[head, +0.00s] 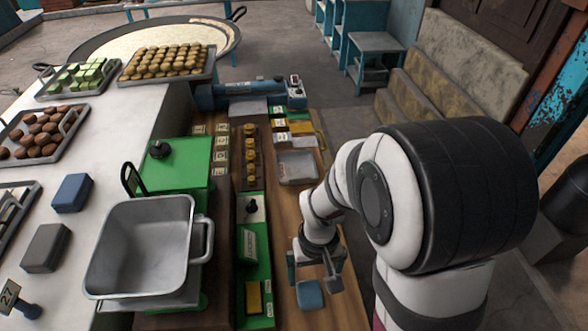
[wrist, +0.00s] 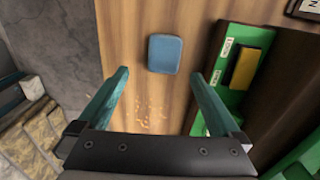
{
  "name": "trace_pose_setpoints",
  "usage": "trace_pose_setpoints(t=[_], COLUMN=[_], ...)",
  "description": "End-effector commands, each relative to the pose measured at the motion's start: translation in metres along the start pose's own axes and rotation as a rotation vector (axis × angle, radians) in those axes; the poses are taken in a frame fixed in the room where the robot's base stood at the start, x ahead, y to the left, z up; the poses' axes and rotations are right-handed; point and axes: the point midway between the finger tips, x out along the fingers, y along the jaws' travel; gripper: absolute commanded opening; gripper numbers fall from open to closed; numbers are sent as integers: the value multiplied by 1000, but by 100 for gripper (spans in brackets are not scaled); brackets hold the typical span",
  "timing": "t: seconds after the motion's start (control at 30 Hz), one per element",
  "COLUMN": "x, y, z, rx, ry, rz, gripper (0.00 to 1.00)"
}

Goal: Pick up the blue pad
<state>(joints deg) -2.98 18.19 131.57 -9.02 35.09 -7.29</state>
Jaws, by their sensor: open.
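The blue pad (wrist: 165,54) lies flat on the wooden counter (wrist: 135,30). In the head view, the pad (head: 310,295) is near the counter's front end, just below my gripper (head: 313,284). In the wrist view, my gripper (wrist: 158,82) is open and empty, with its two teal fingers spread wide. The pad shows between and beyond the fingertips, apart from both of them. A second blue block (head: 72,193) sits on the white counter at the left in the head view.
A large metal pan (head: 145,245) stands left of the tray in the head view. A shallow metal tray (head: 297,167) sits farther back on the wood.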

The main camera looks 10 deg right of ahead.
Motion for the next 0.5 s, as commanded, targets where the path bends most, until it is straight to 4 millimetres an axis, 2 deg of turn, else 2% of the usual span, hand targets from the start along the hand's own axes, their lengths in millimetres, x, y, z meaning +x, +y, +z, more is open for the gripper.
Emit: trace_pose_setpoints(t=[0.03, 0.17, 0.4, 0.5], x=[11, 28, 72, 81], y=[0, 0, -7, -7], z=[1, 1, -2, -2], rx=[1, 1, 2, 3], ry=[-6, -2, -3, -1], rz=[0, 0, 0, 0], gripper=[100, 100, 100, 100])
